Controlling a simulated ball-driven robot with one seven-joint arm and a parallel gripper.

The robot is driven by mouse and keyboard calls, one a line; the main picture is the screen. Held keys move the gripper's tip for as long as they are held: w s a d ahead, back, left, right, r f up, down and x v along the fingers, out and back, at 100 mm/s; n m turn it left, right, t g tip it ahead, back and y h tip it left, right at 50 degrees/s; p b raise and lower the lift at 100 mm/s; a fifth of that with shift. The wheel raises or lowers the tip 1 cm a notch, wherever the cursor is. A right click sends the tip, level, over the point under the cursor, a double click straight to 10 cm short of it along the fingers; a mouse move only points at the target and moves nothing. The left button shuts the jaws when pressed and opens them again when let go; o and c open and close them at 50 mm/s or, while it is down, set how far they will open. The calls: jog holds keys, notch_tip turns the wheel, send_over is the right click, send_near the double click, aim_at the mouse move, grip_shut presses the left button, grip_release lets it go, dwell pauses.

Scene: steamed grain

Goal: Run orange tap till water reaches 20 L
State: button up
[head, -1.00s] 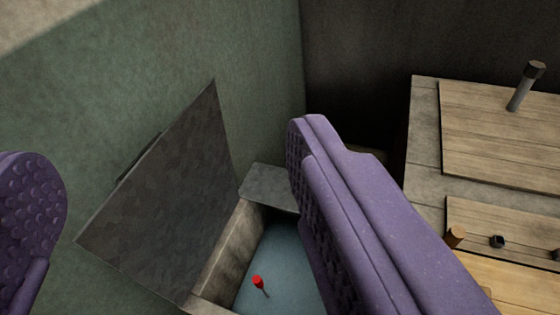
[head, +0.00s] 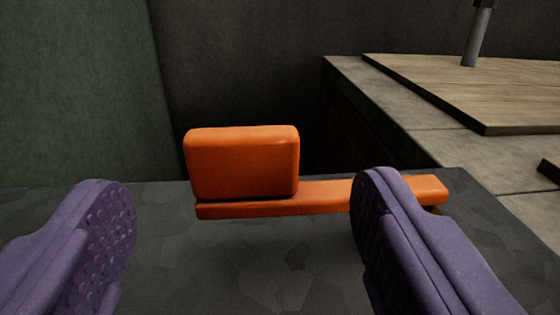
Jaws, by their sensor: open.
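The orange tap (head: 243,163) is in the middle of the head view. It shows as an upright orange block on a long flat orange bar that reaches to the right. My gripper (head: 240,182) is open, with one purple finger at lower left and the other at lower right. The block appears between the two fingers, and the right finger covers part of the bar. I cannot tell whether that finger touches it. Nothing is held. The water and any level mark are out of view.
A dark grey patterned slab (head: 240,265) lies below the tap. A stone counter (head: 385,110) with a wooden board (head: 490,85) and a dark upright handle (head: 475,38) stands at the right. A green wall (head: 75,90) is at the left and a dark wall is behind.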

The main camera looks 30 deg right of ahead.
aim_at(242, 157)
jog(key=b+x, duration=0.1)
jog(key=x, duration=0.3)
jog(key=shift+w+f+b, duration=0.1)
jog(key=shift+w+b, duration=0.25)
grip_shut()
jog(key=shift+s+n+t+y+p, duration=0.25)
jog(key=shift+s+n+y+p, duration=0.3)
jog(key=shift+y, duration=0.35)
jog(key=shift+s+n+t+y+p, duration=0.25)
jog(key=shift+s+n+y+p, duration=0.2)
jog(key=shift+n+y+p, duration=0.35)
jog(key=shift+s+d+n+y+p, duration=0.15)
jog(key=shift+s+n+y, duration=0.5)
jog(key=shift+y, duration=0.5)
jog(key=shift+s+n+y+p, duration=0.15)
jog(key=shift+s+n+y, duration=0.45)
jog(key=shift+y, duration=0.6)
jog(key=shift+s+d+n+y+p, duration=0.15)
jog(key=shift+s+n+y, duration=0.25)
jog(key=shift+n+y, duration=0.6)
jog(key=shift+a+y, duration=0.1)
jog(key=shift+y, duration=0.25)
